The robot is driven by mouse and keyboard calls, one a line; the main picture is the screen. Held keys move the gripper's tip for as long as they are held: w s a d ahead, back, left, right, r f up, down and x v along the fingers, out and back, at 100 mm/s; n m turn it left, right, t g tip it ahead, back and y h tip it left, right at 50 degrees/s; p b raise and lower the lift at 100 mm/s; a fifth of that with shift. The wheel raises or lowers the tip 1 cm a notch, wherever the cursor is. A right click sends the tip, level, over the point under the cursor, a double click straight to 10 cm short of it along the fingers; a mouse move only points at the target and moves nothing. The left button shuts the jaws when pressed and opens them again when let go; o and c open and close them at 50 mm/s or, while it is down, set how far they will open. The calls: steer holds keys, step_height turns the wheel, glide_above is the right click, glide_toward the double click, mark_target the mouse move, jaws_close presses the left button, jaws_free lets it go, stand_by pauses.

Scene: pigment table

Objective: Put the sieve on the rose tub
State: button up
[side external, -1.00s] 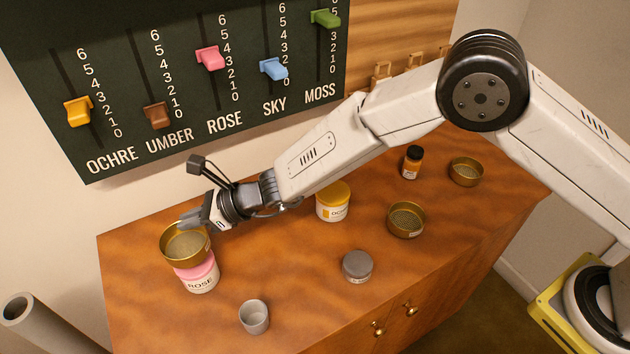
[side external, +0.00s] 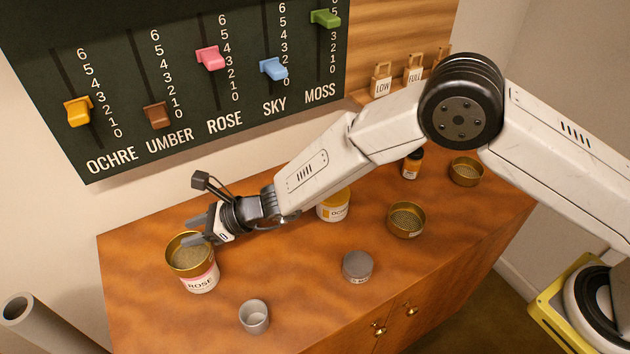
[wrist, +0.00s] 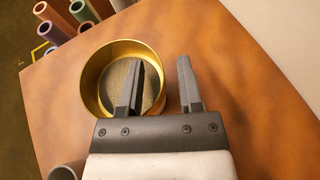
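The brass sieve (side external: 189,268) with a mesh floor sits on top of the rose tub (side external: 201,283), looking level and roughly centred. It hides most of the tub's pink top; the white ROSE label shows below. In the wrist view the sieve (wrist: 91,88) covers the tub entirely. My gripper (side external: 191,232) is open at the sieve's back right side. In the wrist view my gripper (wrist: 161,62) has its fingers apart, the left one over the sieve's inside and the right one outside its wall. Neither finger visibly presses on the wall.
A grey cup (side external: 254,318) and a grey-lidded tub (side external: 357,267) stand toward the front. The ochre tub (side external: 331,211) is partly behind my arm. Two more brass sieves (side external: 406,221) (side external: 466,172) and a dark-capped jar (side external: 412,165) stand to the right. The slider board (side external: 130,60) hangs behind.

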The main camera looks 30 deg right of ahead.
steer(key=shift+r, duration=0.1)
steer(key=v, duration=1.2)
stand_by(0.5)
stand_by(0.5)
steer(key=s+d+r+n+g+h, duration=0.1)
steer(key=s+d+n+h, duration=0.3)
steer(key=d+n, duration=0.3)
steer(key=s+d+r+n+g+h, duration=0.1)
steer(key=s+d+n+h, duration=0.3)
steer(key=d, duration=1.2)
steer(key=s+d+r+n+g+h, duration=0.1)
steer(key=s+d+n+h, duration=0.3)
steer(key=s+d+n, duration=0.4)
steer(key=d+n, duration=0.4)
steer(key=shift+s+r, duration=0.25)
